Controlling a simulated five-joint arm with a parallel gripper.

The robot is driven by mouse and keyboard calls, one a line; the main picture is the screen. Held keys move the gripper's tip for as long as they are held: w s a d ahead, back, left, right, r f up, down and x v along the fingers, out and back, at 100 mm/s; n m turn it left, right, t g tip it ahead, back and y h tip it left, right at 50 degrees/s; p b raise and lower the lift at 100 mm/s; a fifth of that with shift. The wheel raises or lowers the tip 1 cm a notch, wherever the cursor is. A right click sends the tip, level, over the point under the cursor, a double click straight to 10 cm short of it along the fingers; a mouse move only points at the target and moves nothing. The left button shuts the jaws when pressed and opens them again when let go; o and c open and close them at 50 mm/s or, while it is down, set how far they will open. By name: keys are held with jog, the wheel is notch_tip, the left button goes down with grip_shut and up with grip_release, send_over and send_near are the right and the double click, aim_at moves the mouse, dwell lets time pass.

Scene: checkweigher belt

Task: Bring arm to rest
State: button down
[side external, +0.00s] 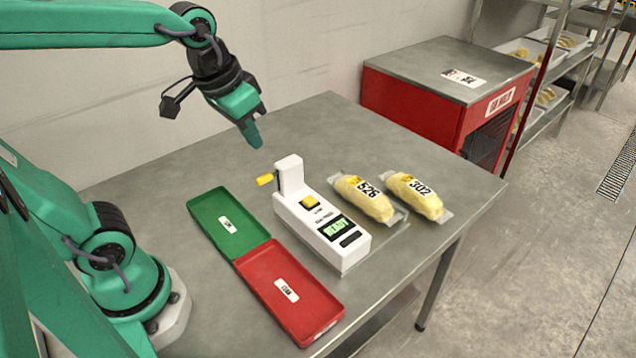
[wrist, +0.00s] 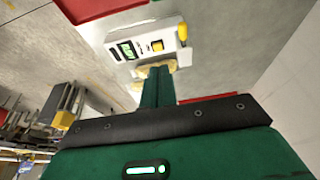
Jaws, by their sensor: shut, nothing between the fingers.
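My gripper (side external: 253,137) is shut and empty, held in the air above the steel table (side external: 330,125), behind and to the left of the white device in the side view. In the wrist view its closed green fingers (wrist: 158,85) point toward the white device (wrist: 146,41). The white device (side external: 325,232) has a yellow button, a lit display and a yellow knob (side external: 265,180) on its left side. Two wrapped yellow packs marked 526 (side external: 364,197) and 302 (side external: 415,195) lie side by side to its right. In the wrist view the packs are mostly hidden behind my fingers.
A green tray (side external: 213,238) and a red tray (side external: 313,312) lie left of the device, both empty. A red cabinet (side external: 410,105) with a grey top stands behind the table. Shelving (side external: 566,70) with white crates is at the back right. The table's back left is clear.

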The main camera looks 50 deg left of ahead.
jog(key=shift+t, duration=0.9)
jog(key=shift+s+a+f, duration=0.1)
jog(key=shift+s+f, duration=0.05)
jog(key=shift+s, duration=0.7)
jog(key=shift+s+a+f, duration=0.1)
jog(key=shift+s+f, duration=0.05)
jog(key=shift+s, duration=0.65)
jog(key=shift+s+a+f, duration=0.1)
jog(key=shift+s+f, duration=0.05)
jog(key=shift+s, duration=0.7)
